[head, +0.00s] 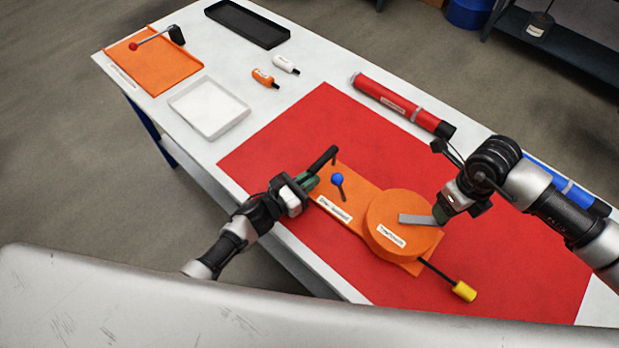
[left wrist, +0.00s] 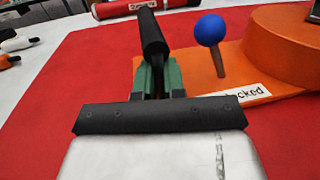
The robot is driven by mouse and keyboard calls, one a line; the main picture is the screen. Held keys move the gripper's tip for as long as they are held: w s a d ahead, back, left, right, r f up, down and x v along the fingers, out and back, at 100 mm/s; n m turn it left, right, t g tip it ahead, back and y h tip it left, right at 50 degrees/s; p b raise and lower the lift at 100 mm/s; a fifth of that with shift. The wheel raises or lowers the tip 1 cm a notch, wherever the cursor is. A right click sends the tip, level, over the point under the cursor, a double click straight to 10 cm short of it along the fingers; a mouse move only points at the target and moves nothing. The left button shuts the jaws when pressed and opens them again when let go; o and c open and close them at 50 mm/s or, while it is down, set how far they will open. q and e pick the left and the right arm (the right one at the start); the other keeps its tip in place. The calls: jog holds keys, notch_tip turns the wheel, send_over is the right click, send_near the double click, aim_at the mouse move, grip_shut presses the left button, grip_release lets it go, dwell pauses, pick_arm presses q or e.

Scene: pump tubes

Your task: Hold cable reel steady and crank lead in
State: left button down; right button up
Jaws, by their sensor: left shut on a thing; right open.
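The orange cable reel (head: 381,241) is a round drum on a flat orange base (head: 352,203), lying on the red mat. A black handle (head: 327,158) stands at the base's left end. My left gripper (head: 309,181) is shut on this black handle, which also shows between the green fingers in the left wrist view (left wrist: 152,38). A blue-knobbed lever (head: 337,180) rises from the base beside it. A grey crank arm (head: 408,219) lies across the drum top. My right gripper (head: 440,213) is open at the crank's outer end; whether they touch is unclear. A lead with a yellow end (head: 464,291) sticks out at the front right.
A red tube (head: 400,105) and a blue tube (head: 570,187) lie behind the mat (head: 275,140). A white tray (head: 209,108), black tray (head: 247,25), orange panel (head: 150,62) and two small bottles stand at the left and back.

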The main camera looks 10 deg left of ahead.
jog(key=shift+f, duration=2.35)
jog(key=c, duration=1.2)
